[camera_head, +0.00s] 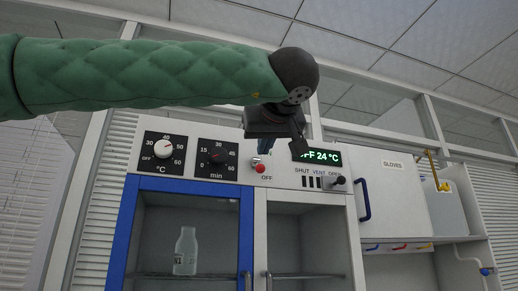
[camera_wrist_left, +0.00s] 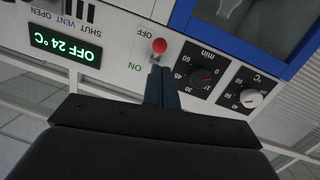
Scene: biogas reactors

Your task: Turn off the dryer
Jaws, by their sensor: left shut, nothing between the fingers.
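The dryer (camera_head: 325,195) is a white cabinet with a control panel on top and glass-fronted doors below. Its switch has a red knob (camera_head: 260,168), which sits at the OFF label; the wrist view shows it upside down (camera_wrist_left: 159,45), with ON at the opposite end. The display (camera_head: 322,156) reads OFF 24 °C in green, partly hidden by my gripper in the head view. My left gripper (camera_head: 265,147) is shut and empty, its fingertips (camera_wrist_left: 161,72) just above the red knob. I cannot tell if they touch the switch.
A temperature dial (camera_head: 163,149) and a minute dial (camera_head: 216,157) are left of the switch. A vent slider (camera_head: 339,181) is to the right. A bottle (camera_head: 186,251) stands behind the blue-framed door (camera_head: 127,230). A GLOVES box (camera_head: 395,190) is farther right.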

